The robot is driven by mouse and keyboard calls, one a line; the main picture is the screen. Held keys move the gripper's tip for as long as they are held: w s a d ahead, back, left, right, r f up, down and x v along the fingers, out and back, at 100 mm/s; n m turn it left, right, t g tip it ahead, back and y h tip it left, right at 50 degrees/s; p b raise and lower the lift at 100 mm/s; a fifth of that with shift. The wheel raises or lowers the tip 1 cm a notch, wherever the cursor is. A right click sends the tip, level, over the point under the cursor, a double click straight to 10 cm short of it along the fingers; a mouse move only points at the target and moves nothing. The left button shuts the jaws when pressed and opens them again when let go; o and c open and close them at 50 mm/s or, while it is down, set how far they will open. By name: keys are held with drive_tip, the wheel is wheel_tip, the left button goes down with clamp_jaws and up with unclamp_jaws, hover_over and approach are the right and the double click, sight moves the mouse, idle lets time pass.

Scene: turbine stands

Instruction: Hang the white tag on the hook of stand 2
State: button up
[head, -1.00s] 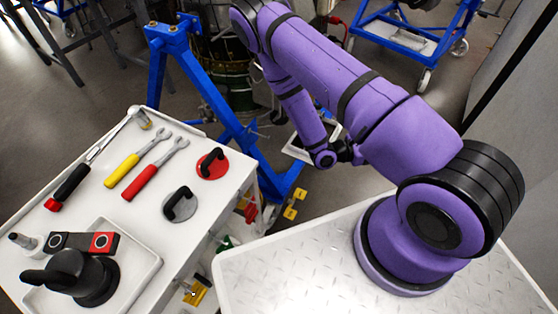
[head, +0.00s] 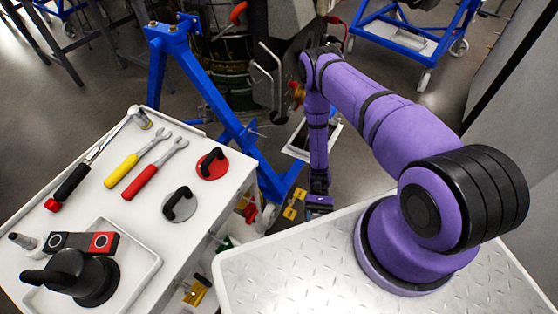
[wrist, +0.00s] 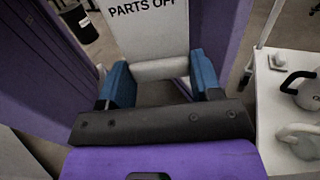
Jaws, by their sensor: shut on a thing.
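The white tag (wrist: 150,45), printed "PARTS OFF", is between the two blue fingertips of my gripper (wrist: 160,80) in the wrist view, and the gripper is shut on it. In the head view my gripper (head: 319,200) hangs low at the end of my arm, close to the far edge of my base. The tag is not clear in that view. A blue stand (head: 158,75) with a large engine part behind it is left of my gripper, and another blue stand (head: 410,38) is at the upper right. I cannot tell which is stand 2, and no hook is clear.
A white cart (head: 215,150) at the left carries wrenches, suction cups and a tray (head: 150,265). Yellow pieces (head: 290,212) sit low beside my gripper. A grey panel (head: 510,120) stands at the right. Bare floor (head: 375,165) lies between gripper and panel.

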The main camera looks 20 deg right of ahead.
drive_tip(key=w+a+f+m+t+y, duration=0.35)
drive_tip(key=w+m+t+y, duration=0.2)
drive_tip(key=w+t, duration=0.3)
drive_tip(key=w+a+f+m+t+y, duration=0.3)
drive_tip(key=w+a+m+t+y, duration=0.15)
drive_tip(key=w+m+t, duration=0.35)
drive_tip(key=w+d+f+m+t+h, duration=0.1)
drive_tip(key=w+d+m+t+h, duration=0.1)
drive_tip(key=w+t, duration=0.4)
drive_tip(key=w+d+f+m+t+h, duration=0.1)
drive_tip(key=w+m+t+h, duration=0.3)
drive_tip(key=w, duration=1.1)
drive_tip(key=shift+w+d+m+t+h, duration=0.35)
drive_tip(key=shift+d+m+t, duration=0.2)
drive_tip(key=shift+m+t, duration=0.85)
drive_tip(key=shift+w+a, duration=0.2)
drive_tip(key=shift+w, duration=0.1)
drive_tip(key=o, duration=1.5)
drive_tip(key=shift+v, duration=3.55)
